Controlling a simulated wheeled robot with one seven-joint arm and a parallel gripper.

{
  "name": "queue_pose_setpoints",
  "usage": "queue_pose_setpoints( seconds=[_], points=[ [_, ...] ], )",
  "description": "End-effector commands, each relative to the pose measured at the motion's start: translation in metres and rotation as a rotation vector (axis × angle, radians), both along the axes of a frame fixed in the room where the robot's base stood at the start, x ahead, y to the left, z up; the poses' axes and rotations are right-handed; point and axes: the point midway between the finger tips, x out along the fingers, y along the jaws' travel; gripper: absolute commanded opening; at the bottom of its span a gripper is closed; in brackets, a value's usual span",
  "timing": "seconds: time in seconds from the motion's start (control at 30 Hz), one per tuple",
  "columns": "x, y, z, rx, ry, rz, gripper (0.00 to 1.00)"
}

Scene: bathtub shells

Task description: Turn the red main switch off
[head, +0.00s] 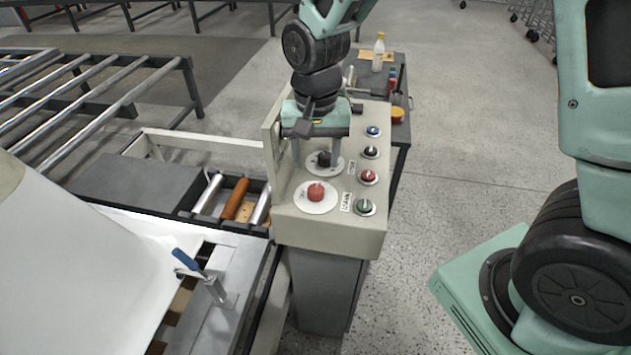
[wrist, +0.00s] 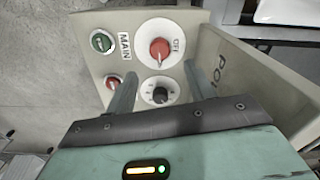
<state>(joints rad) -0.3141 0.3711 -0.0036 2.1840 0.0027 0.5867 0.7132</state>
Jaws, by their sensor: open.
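The red main switch (head: 316,191) is a red knob on a white round plate, at the near left of the control panel's sloping top. In the wrist view the red knob (wrist: 159,48) shows beyond my fingertips, with "OFF" printed on its plate and "MAIN" beside it. My gripper (head: 324,165) is open above the panel, its fingers on either side of the black knob (head: 323,158) behind the red one. That black knob shows between the fingers in the wrist view (wrist: 160,95). Nothing is held. Whether the fingertips touch the panel cannot be told.
Several small knobs line the panel's right side, including a green one (head: 364,207) and a red one (head: 368,176). A raised side wall (head: 271,150) edges the panel's left. A blue-handled clamp (head: 187,260) stands left. A dark cart (head: 399,150) with bottles is behind.

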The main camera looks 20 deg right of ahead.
Motion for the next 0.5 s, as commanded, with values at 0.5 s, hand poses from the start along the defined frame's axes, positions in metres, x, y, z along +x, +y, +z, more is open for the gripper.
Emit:
queue_pose_setpoints(
  seconds=[0.5],
  points=[
    [0.000,0.000,-0.078,0.000,0.002,-0.001,0.54]
  ],
)
